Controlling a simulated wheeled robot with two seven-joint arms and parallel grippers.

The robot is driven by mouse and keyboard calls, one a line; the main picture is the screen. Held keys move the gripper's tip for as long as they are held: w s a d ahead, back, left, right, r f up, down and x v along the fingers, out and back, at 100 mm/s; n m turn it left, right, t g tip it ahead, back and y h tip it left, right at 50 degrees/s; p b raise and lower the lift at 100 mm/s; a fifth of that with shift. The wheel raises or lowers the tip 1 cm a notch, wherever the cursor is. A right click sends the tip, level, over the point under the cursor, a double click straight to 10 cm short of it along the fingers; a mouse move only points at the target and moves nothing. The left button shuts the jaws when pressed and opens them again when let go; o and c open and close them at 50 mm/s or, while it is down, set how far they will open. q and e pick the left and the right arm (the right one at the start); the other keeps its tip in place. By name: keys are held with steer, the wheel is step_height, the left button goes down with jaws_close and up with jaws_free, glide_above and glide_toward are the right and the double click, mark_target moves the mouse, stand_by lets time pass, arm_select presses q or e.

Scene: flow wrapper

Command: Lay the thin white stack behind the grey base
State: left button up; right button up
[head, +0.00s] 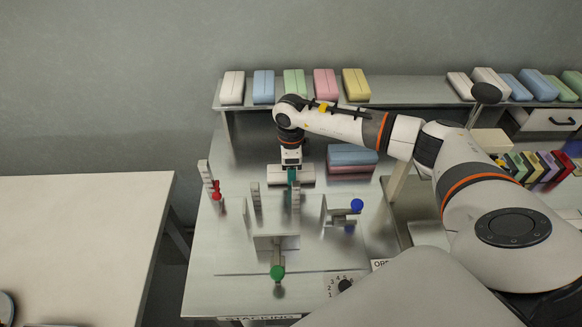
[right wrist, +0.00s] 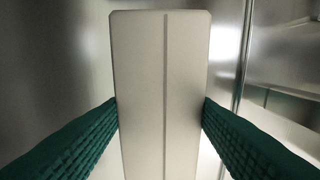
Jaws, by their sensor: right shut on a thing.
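The thin white stack (head: 306,174) is a pale block with a groove along its length, at the far side of the metal worktop in the head view. It also fills the middle of the right wrist view (right wrist: 160,90). My right gripper (head: 291,178) points down with its green fingers shut on the stack's two sides. The gripper hides part of the stack, and I cannot tell whether it touches the surface. A grey metal plate (head: 240,262) with upright guides lies in front of the stack; I cannot tell whether this is the grey base. My left gripper is not in view.
A blue-over-pink stack (head: 352,156) sits close right of the white one. Upright guides (head: 256,196) and knobs, red (head: 217,190), blue (head: 357,206) and green (head: 277,272), stand nearby. A shelf (head: 400,90) with coloured blocks runs behind.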

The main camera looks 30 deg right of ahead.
steer(key=shift+f, duration=0.2)
steer(key=o, duration=1)
steer(key=shift+o, duration=0.2)
step_height(320, 180, up, 12)
steer(key=b, duration=0.1)
steer(key=shift+b, duration=0.4)
